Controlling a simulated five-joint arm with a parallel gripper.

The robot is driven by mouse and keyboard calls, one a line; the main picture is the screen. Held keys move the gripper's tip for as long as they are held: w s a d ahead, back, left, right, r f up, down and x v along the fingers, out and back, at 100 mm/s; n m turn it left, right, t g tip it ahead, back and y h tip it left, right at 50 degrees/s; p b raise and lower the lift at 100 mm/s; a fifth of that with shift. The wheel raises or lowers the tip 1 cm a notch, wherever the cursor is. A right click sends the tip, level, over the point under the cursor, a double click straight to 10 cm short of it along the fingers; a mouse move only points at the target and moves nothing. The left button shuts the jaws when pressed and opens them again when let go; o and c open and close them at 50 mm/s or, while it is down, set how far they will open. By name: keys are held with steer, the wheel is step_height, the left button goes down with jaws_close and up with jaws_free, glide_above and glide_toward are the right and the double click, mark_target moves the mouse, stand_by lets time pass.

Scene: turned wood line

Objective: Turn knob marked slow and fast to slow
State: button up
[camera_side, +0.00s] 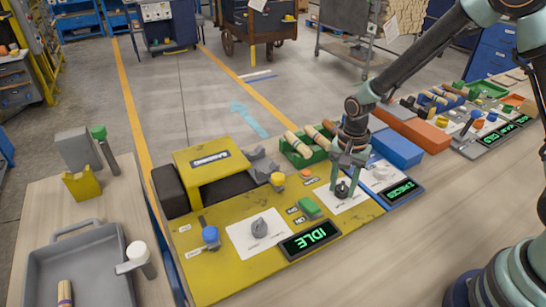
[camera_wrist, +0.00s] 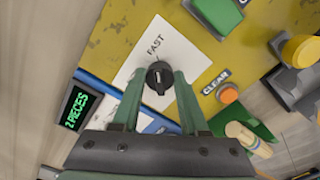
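The black knob (camera_wrist: 159,77) sits on a white plate (camera_wrist: 185,48) on the yellow panel. The word FAST (camera_wrist: 156,44) is printed above it in the wrist view; I see no SLOW label there. A pale line shows on the knob's lower half in that view, but which way the knob points is hard to tell. My gripper (camera_wrist: 160,74) has one finger on each side of the knob, with slight gaps visible. In the side view, my gripper (camera_side: 345,176) reaches down over the same knob (camera_side: 342,189) and partly hides its plate.
A blue panel with a display (camera_side: 402,190) lies to the right.

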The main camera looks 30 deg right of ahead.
steer(key=shift+n, duration=0.4)
jaws_close()
steer(key=n, duration=0.3)
steer(key=shift+n, duration=0.4)
steer(key=n, duration=0.4)
steer(key=shift+s+n, duration=0.1)
steer(key=shift+n, duration=0.2)
steer(key=n, duration=0.4)
steer(key=shift+d, duration=0.15)
steer(key=n, duration=0.4)
steer(key=shift+n, duration=0.3)
steer(key=o, duration=1.2)
jaws_free()
steer(key=shift+c, duration=0.2)
steer(key=shift+r, duration=0.15)
